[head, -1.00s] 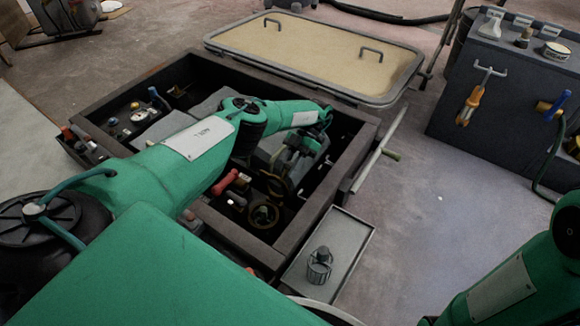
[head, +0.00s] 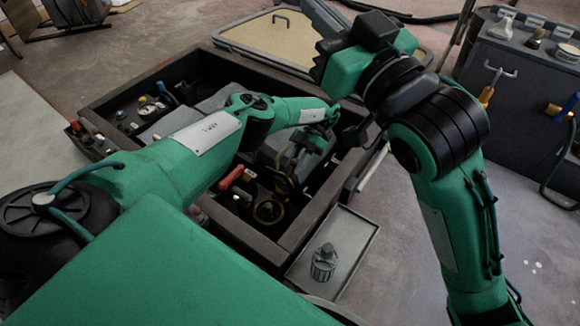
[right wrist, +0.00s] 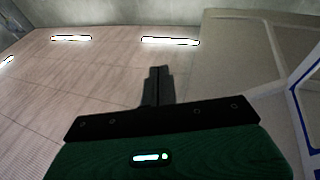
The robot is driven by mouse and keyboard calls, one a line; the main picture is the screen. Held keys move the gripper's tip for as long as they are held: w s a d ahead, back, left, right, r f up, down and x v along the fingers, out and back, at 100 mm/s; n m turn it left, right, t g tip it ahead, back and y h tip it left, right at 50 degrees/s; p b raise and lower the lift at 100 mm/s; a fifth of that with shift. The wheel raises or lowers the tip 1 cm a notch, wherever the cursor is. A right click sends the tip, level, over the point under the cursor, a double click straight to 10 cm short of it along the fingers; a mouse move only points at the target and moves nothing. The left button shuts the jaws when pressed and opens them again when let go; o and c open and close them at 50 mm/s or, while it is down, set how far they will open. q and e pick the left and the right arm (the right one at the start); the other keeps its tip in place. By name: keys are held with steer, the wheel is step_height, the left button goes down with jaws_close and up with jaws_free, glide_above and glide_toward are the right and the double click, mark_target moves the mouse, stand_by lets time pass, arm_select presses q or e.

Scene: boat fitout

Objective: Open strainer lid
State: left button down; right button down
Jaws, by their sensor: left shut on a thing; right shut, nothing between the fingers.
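In the head view, my left gripper (head: 297,158) reaches into the right part of the dark open bay. It is shut on what looks like the strainer lid, a tilted round brass-coloured piece (head: 284,183); the grip itself is partly hidden by my own wrist. Just below it, a round brass ring with a dark middle (head: 268,210), likely the strainer body, sits low in the bay. My right gripper (head: 320,15) is raised high over the bay's far right corner, pointing up. In the right wrist view its fingers (right wrist: 157,85) are shut and empty, with ceiling lights beyond.
A red-handled part (head: 230,178) lies left of the strainer. A grey tray (head: 358,237) holding a dark ribbed cylinder (head: 323,262) stands outside the bay's near right wall. A tan hatch panel (head: 250,38) lies behind. A dark cabinet (head: 500,75) stands at right.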

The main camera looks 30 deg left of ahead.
arm_select(q)
steer(key=shift+s+a+f, duration=0.15)
arm_select(e)
steer(key=a+f+g+h, duration=0.2)
steer(key=a+f+h, duration=0.2)
steer(key=f, duration=0.5)
steer(key=n+h, duration=0.3)
steer(key=h, duration=0.8)
glide_toward(291, 167)
step_height(291, 167, down, 5)
steer(key=s+a, duration=0.1)
steer(key=a, duration=0.2)
steer(key=shift+w+d+f, duration=0.1)
steer(key=shift+w, duration=0.85)
steer(key=shift+w+d+f, duration=0.1)
steer(key=shift+w, duration=0.8)
steer(key=shift+w+m, duration=0.1)
steer(key=shift+m, duration=0.2)
